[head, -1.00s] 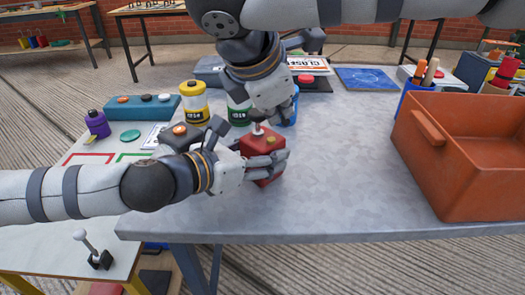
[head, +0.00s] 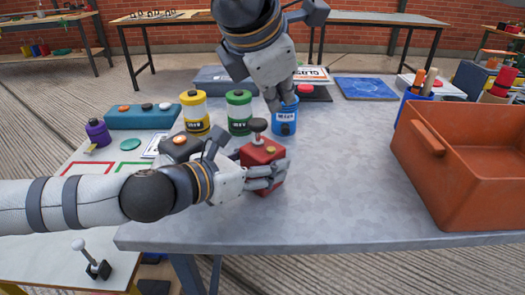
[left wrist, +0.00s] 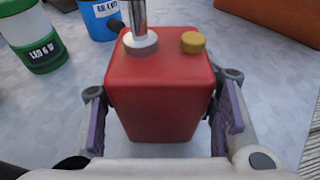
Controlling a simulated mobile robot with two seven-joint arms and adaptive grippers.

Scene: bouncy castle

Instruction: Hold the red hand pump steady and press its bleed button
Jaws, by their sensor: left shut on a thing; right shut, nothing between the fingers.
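The red hand pump (head: 258,155) stands upright near the front middle of the grey table. It has a plunger with a dark knob (head: 258,125) on top. In the left wrist view the pump's red body (left wrist: 160,105) shows a metal rod in a pale collar and a small yellow button-like cap (left wrist: 193,42) beside it. My left gripper (head: 264,174) is shut on the pump, with purple pads at both sides of its body. My right gripper (head: 283,104) is shut and empty, above and behind the pump, in front of the blue canister (head: 285,126).
Yellow (head: 195,112) and green (head: 239,112) canisters stand behind the pump. A dark box with an orange button (head: 180,147) is left of it, behind my left wrist. A large orange crate (head: 470,190) takes the table's right side. The table between pump and crate is clear.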

